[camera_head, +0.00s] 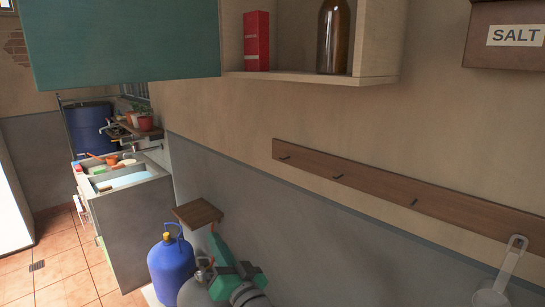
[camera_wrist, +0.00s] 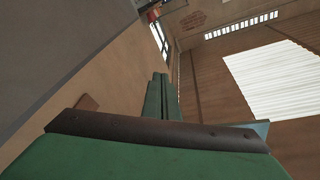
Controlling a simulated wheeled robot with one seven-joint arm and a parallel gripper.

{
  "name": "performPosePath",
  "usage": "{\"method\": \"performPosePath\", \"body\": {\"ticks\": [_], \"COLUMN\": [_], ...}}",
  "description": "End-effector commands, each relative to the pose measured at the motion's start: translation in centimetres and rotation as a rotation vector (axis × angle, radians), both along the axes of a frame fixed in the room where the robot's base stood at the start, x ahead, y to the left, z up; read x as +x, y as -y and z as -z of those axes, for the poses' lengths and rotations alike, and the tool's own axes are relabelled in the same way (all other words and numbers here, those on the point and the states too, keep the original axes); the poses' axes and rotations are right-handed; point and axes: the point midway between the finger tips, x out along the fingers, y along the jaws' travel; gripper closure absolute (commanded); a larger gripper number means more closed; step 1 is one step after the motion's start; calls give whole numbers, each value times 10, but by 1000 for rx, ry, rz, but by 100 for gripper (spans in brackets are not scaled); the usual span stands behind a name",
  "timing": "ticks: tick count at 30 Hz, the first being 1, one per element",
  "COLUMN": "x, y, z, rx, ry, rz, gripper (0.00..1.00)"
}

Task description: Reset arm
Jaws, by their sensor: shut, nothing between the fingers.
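My gripper (camera_wrist: 160,77) shows in the wrist view as two long green fingers lying side by side, shut and empty. A dark brown bar crosses the green body of the gripper at the bottom of that view. In the head view, green and grey parts of my arm show at the bottom centre, in front of the grey wall and right of a blue gas bottle (camera_head: 171,264). The gripper holds nothing and no object is at its fingertips.
A wooden hook rail (camera_head: 400,190) runs along the wall, with a white ladle (camera_head: 492,297) at its right end. A shelf (camera_head: 310,77) holds a red box (camera_head: 256,41) and a brown bottle (camera_head: 333,37). A sink unit (camera_head: 135,225) stands at left. Tiled floor (camera_head: 62,270) is open there.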

Motion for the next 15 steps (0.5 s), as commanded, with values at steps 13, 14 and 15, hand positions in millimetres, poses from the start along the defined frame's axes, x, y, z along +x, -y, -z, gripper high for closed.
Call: {"method": "performPosePath", "body": {"ticks": [13, 14, 15], "x": [-61, -67, -76], "y": [53, 56, 61], "z": [165, 175, 187], "rx": [-32, -39, -48], "ry": [-111, -116, -125], "rz": [244, 260, 278], "gripper": [100, 100, 100]}}
